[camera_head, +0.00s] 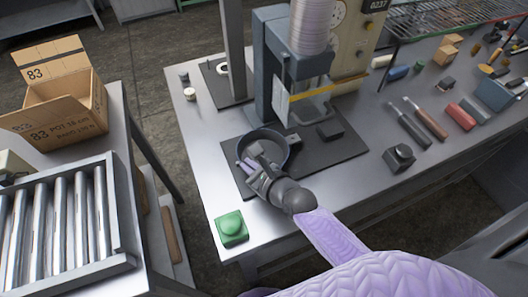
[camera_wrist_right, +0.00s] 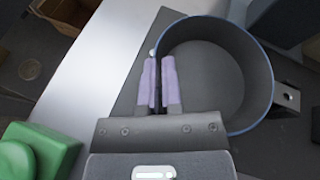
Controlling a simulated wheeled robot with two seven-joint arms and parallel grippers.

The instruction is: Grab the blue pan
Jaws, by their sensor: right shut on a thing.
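The blue pan (camera_head: 280,141) is dark inside with a blue rim and stands on a dark mat on the metal table, in front of the press. It fills the upper right of the right wrist view (camera_wrist_right: 215,65). My right gripper (camera_head: 246,165) reaches it from the front. Its lilac fingers (camera_wrist_right: 160,75) are shut on the pan's left wall, one finger on each side of the rim. A bracket (camera_wrist_right: 287,97) sticks out of the pan's right side. My left gripper is not in view.
A grey press (camera_head: 262,75) stands right behind the pan. A green button box (camera_head: 231,228) sits near the table's front left corner. Left, across a gap, are a roller conveyor (camera_head: 112,215) and an open carton (camera_head: 75,110). Hand tools lie to the right.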

